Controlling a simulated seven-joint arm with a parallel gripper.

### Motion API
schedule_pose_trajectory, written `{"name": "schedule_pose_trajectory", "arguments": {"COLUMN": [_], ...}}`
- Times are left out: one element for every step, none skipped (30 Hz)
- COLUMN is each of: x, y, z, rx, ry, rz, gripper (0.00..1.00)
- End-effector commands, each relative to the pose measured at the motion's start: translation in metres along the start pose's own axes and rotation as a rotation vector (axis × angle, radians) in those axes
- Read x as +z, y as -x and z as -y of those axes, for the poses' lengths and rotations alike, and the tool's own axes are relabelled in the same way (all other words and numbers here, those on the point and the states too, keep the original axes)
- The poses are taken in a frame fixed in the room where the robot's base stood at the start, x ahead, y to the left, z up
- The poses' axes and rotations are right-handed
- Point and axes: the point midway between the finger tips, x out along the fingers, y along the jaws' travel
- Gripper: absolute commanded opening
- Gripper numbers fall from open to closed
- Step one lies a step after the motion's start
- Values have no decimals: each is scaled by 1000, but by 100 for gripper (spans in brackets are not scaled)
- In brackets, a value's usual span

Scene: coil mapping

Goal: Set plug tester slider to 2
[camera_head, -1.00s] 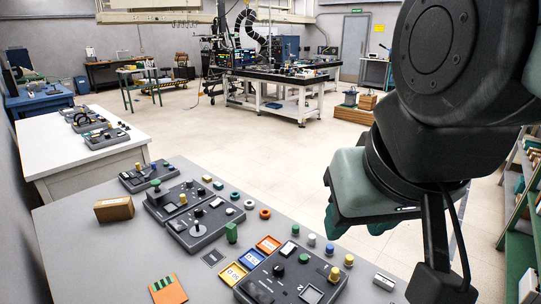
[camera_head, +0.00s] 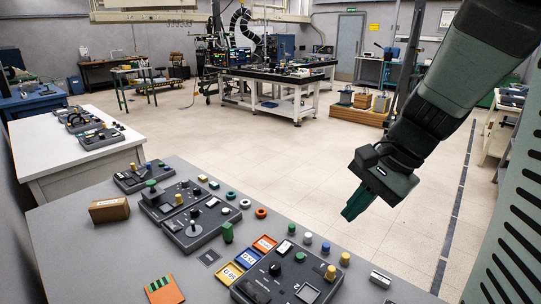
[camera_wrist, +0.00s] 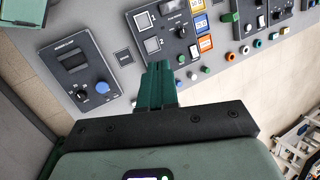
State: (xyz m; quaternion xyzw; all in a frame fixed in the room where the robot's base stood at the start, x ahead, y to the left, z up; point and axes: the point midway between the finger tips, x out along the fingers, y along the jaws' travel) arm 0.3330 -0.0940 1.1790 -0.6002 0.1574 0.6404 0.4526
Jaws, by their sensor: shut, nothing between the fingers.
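I cannot tell which panel is the plug tester, and no slider or its setting can be made out. The nearest dark panel (camera_head: 262,287) is at the front of the grey table, with a black knob and a square window. Beyond it are a panel with an upright lever (camera_head: 194,231) and one with a green knob (camera_head: 151,187). My gripper (camera_head: 350,215) is shut and empty, above and right of the panels in the head view. In the wrist view its green fingers (camera_wrist: 157,72) are together, between a panel with a blue knob (camera_wrist: 72,66) and a panel with white squares (camera_wrist: 171,14).
The grey table (camera_head: 140,255) also holds a brown box (camera_head: 109,210), a green block (camera_head: 227,232), blue and orange trays (camera_head: 247,258), and several small coloured pegs and rings. A white table (camera_head: 60,150) stands behind at left. The air around my gripper is free.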

Motion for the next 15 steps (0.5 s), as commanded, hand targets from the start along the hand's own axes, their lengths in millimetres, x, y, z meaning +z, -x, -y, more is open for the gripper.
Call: {"name": "schedule_pose_trajectory", "arguments": {"x": [-17, -25, -37, -46, -55, -67, -76, -84, -96, -104, -112, -123, -131, -137, -146], "y": [-9, -14, -21, -26, -31, -38, -43, -49, -56, -62, -68, -76, -82, -88, -95], "z": [-6, -9, -13, -17, -21, -27, -32, -37, -45, -51, -58, -67, -74, -80, -89], "rx": [-14, -26, -43, -55, -67, -84, -98, -111, -130, -143, -157, -176, -190, -203, -221], "ry": [-86, -136, -203, -252, -300, -367, -417, -466, -533, -583, -631, -696, -744, -788, -844], "rz": [31, 47, 68, 83, 98, 117, 132, 147, 167, 180, 194, 211, 223, 236, 251], "gripper": [0, 0, 0, 0, 0, 0, 0, 0, 0, 0, 0, 0, 0, 0, 0]}}
